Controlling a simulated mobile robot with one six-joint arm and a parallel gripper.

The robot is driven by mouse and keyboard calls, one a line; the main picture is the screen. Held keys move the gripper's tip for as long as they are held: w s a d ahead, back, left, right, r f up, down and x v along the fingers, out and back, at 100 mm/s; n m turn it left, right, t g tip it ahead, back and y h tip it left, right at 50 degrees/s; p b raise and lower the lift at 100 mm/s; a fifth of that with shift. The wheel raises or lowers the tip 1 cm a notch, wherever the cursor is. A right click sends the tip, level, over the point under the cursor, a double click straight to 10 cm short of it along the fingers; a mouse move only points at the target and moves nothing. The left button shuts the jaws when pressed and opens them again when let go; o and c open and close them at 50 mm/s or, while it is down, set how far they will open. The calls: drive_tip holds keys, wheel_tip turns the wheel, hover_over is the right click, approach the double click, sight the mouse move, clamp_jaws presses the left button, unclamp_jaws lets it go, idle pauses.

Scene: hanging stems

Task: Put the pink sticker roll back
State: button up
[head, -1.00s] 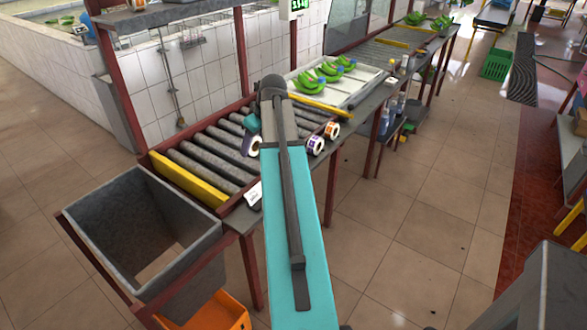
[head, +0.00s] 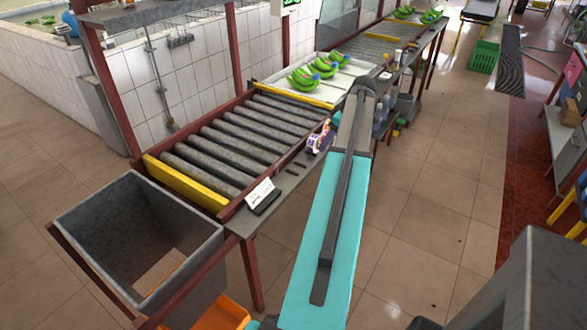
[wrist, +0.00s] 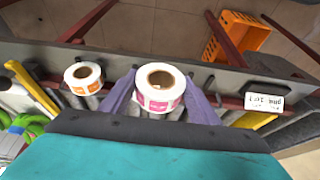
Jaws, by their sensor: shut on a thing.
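The pink sticker roll (wrist: 160,100) is white with a pink printed band and a brown core. It sits between the two purple fingers of my gripper (wrist: 161,84) in the wrist view, and the fingers are shut on it. It is over the narrow grey ledge beside the roller conveyor. In the head view my arm hides most of the gripper; a small white and purple shape (head: 316,141) shows at the arm's left edge, and I cannot tell which roll or finger it is.
An orange-banded roll (wrist: 84,80) is left of my gripper on the ledge. A white sign card (head: 261,193) stands near the ledge's near end. The roller conveyor (head: 235,145), a grey bin (head: 85,225) and a tray of green bananas (head: 270,70) are close by.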

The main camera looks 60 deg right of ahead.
drive_tip(key=s, duration=0.1)
drive_tip(key=s+d, duration=0.2)
drive_tip(key=shift+s+d+f, duration=0.1)
drive_tip(key=shift+d+f, duration=0.05)
drive_tip(key=shift+f, duration=0.15)
drive_tip(key=w+a+p, duration=0.1)
drive_tip(key=w+a, duration=0.2)
drive_tip(key=a, duration=0.1)
drive_tip(key=w+a+f+p, duration=0.1)
drive_tip(key=w+a+p, duration=0.1)
drive_tip(key=w+a, duration=0.1)
drive_tip(key=w+a+p, duration=0.2)
drive_tip(key=w+a, duration=0.2)
drive_tip(key=a, duration=0.1)
drive_tip(key=shift+w+a+f, duration=0.1)
drive_tip(key=shift+a+f, duration=0.1)
drive_tip(key=shift+f, duration=0.15)
drive_tip(key=shift+f+p, duration=0.85)
drive_tip(key=shift+f, duration=0.8)
drive_tip(key=shift+f, duration=0.15)
drive_tip(key=o, duration=1.2)
